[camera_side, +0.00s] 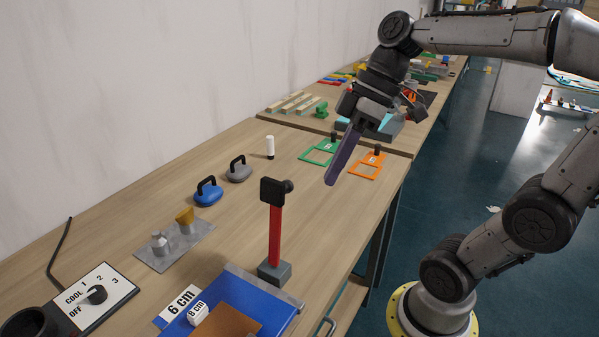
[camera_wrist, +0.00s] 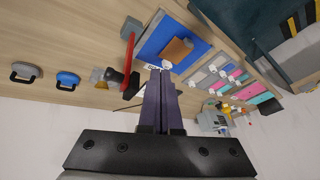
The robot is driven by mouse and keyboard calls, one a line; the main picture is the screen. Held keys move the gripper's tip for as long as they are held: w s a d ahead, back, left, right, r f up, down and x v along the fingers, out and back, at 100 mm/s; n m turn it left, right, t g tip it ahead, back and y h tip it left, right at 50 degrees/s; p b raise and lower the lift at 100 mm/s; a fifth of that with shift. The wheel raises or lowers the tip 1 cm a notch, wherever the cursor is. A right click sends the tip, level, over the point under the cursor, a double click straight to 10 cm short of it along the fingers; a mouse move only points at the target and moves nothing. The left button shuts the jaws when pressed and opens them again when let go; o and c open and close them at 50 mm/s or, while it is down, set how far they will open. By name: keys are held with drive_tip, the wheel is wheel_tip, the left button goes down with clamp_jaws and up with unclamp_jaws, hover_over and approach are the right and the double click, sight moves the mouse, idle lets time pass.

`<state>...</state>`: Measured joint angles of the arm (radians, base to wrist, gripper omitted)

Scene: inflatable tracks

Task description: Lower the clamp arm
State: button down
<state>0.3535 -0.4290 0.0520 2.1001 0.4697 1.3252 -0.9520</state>
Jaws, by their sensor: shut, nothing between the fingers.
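The clamp arm (camera_side: 275,237) is a red bar standing upright from a grey base block (camera_side: 274,272), with a black head (camera_side: 271,191) at its top. In the wrist view the red arm (camera_wrist: 128,50) shows left of my fingers, its black head (camera_wrist: 131,84) nearest me. My gripper (camera_side: 331,182) has long purple fingers pointing down, shut together and empty. It hangs in the air, right of and beyond the black head in the side view, apart from it. The fingers also show in the wrist view (camera_wrist: 161,75) and hide part of the table.
A blue board (camera_side: 245,297) with a brown block lies beside the clamp base. Blue (camera_side: 208,191) and grey (camera_side: 239,169) handled pieces, a metal plate (camera_side: 165,252) and a dial box (camera_side: 95,297) stand left. Green (camera_side: 318,152) and orange (camera_side: 366,169) frames lie behind.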

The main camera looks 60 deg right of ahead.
drive_tip(key=w+d+m+t+y, duration=0.1)
drive_tip(key=w+d+m, duration=0.3)
drive_tip(key=d, duration=1.1)
drive_tip(key=shift+w+t+y, duration=0.3)
drive_tip(key=shift+w+t, duration=0.2)
drive_tip(key=shift+w, duration=0.6)
drive_tip(key=shift+a+f, duration=0.1)
drive_tip(key=shift+f, duration=0.05)
drive_tip(key=w+a+f, duration=0.4)
drive_tip(key=a+f, duration=0.3)
drive_tip(key=a, duration=0.1)
drive_tip(key=shift+a, duration=0.4)
drive_tip(key=shift+a, duration=0.1)
